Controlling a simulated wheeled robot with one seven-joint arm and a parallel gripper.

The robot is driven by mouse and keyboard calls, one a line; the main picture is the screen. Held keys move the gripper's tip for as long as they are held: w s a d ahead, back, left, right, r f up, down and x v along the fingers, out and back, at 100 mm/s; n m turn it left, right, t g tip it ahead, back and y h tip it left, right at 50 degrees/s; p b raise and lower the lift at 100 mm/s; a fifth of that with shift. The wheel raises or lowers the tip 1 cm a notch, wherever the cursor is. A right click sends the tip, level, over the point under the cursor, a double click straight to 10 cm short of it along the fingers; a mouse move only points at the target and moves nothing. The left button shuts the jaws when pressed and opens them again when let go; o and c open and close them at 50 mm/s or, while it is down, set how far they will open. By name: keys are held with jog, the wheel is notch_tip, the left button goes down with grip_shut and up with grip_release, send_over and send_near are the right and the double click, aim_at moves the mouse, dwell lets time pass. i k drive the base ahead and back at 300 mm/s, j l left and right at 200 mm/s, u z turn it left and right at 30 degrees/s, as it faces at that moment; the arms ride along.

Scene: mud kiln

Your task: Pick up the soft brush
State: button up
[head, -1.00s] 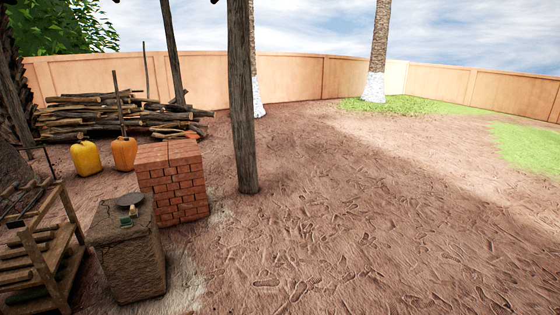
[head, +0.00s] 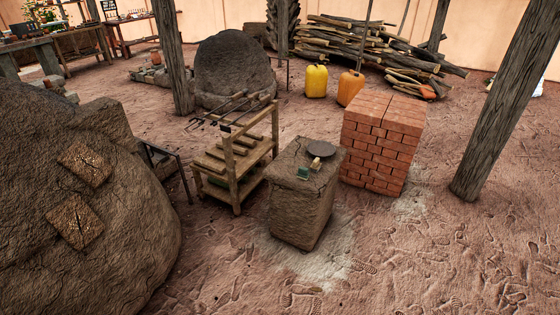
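I cannot make out a soft brush for certain. A mud-coloured pedestal (head: 300,214) stands in the middle of the head view. On its top lie a dark round plate (head: 320,149) and a small green item (head: 303,173) near the front edge. A small pale thing shows beside the green item, too small to identify. My gripper is not in view.
A wooden rack (head: 237,168) stands just left of the pedestal, and a red brick stack (head: 372,152) just behind right. A large mud kiln (head: 130,225) fills the left foreground. A wooden post (head: 505,110) stands at right. The ground at front right is clear.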

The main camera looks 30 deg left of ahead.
aim_at(303, 173)
jog(key=i+j+u, duration=0.3)
jog(key=i, duration=0.4)
jog(key=i+u, duration=0.3)
jog(key=i, duration=0.35)
jog(key=i+j, duration=0.2)
jog(key=j, duration=0.2)
jog(key=i+j, duration=0.2)
jog(key=j, duration=0.15)
jog(key=i+j+u, duration=0.1)
jog(key=j, duration=0.3)
jog(key=i+j, duration=0.3)
jog(key=j+u, duration=0.05)
